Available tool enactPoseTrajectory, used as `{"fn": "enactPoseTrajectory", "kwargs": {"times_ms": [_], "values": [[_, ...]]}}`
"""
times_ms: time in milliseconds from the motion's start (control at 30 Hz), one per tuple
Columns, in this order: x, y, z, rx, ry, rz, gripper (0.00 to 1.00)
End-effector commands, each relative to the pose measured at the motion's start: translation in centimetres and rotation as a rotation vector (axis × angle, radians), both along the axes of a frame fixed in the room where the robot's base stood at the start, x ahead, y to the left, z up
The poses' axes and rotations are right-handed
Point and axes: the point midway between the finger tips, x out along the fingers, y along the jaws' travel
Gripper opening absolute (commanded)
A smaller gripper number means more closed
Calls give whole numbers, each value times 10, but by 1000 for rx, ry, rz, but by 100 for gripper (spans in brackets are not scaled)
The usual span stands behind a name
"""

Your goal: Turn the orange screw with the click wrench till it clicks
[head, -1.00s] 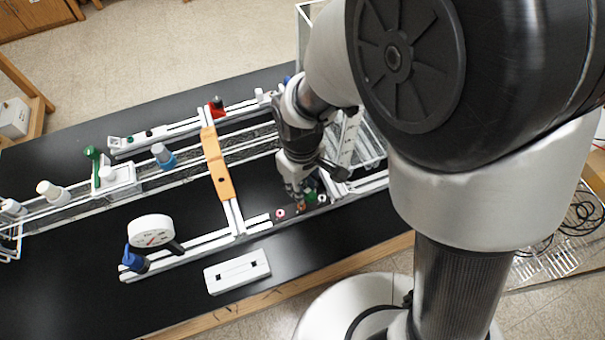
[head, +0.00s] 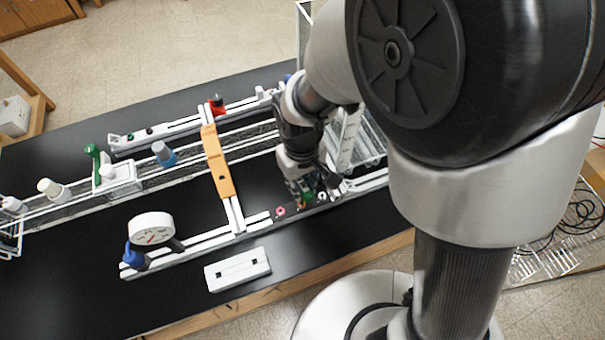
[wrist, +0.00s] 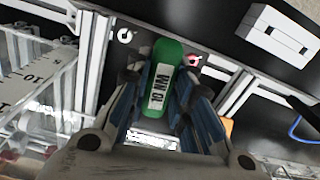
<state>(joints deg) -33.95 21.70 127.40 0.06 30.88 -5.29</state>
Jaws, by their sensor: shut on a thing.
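My gripper (head: 302,190) points down at the near rail, just right of the orange crossbar. In the wrist view its fingers (wrist: 160,92) are shut on the green click wrench (wrist: 162,65), which bears a white label reading 10 NM. A bit of the green wrench (head: 308,198) also shows in the head view. The wrench's lower end is hidden. The orange screw cannot be made out for sure and may be hidden under the wrench. A pink-red ringed fastener (wrist: 192,60) and a white ringed one (wrist: 125,35) lie on either side of the wrench.
An orange crossbar (head: 215,165) bridges the rails left of my gripper. A round white dial gauge (head: 152,228) and a white slotted block (head: 238,270) stand near the front. A clear wire-sided bin (head: 365,140) is close on the right. The black table front is mostly free.

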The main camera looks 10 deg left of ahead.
Motion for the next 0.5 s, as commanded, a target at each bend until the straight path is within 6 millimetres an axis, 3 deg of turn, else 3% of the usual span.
{"fn": "enactPoseTrajectory", "kwargs": {"times_ms": [233,500], "values": [[0,0,-1,-1,1,-123,0],[0,0,-1,-1,1,-144,0]]}}
